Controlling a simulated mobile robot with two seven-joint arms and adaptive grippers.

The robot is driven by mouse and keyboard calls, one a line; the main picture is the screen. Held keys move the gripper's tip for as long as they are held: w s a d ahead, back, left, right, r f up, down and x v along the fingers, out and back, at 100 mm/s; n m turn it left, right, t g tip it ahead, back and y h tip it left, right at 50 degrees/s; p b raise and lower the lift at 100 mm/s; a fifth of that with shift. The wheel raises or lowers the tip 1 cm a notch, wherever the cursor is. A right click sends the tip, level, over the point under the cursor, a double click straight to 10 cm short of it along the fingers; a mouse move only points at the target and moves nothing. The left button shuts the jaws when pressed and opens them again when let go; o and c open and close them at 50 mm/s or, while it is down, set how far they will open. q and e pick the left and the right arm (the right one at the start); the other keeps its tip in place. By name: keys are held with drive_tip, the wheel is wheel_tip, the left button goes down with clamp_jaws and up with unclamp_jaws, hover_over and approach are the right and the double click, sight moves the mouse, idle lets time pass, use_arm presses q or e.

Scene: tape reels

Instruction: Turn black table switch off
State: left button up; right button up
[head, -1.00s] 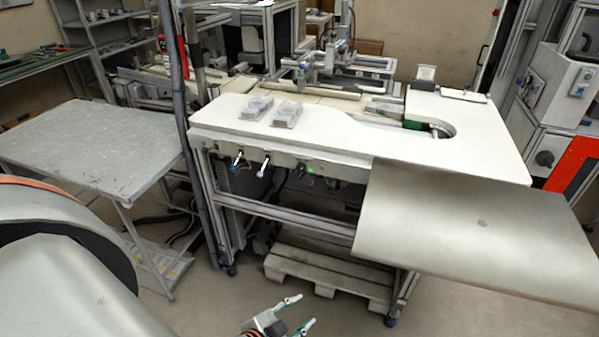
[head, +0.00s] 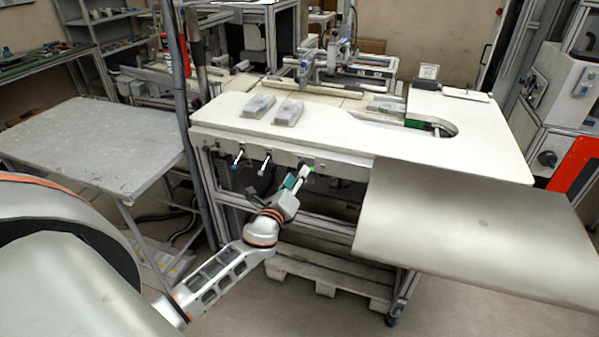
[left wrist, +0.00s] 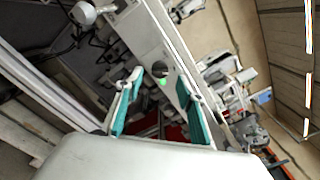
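The black switch (left wrist: 159,67) is a dark round knob on the pale front panel in the left wrist view, beside a lit green lamp (left wrist: 162,82). In the head view the same green lamp (head: 311,169) shows on the front edge of the white table (head: 350,150); the switch is not clearly seen there. My left gripper (left wrist: 160,78) is open and empty, its two teal-padded fingers either side of the switch and lamp in the wrist view. In the head view my left gripper (head: 303,174) is just in front of the panel. Contact cannot be told. My right gripper is not in view.
Two levers with pale handles (head: 265,163) stick out of the panel left of my gripper. A metal sheet surface (head: 470,230) juts out at right. A grey side table (head: 90,140) stands at left. A wooden pallet (head: 330,270) lies below.

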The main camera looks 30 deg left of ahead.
use_arm(q)
drive_tip(key=x, duration=0.3)
drive_tip(key=shift+w, duration=0.15)
clamp_jaws()
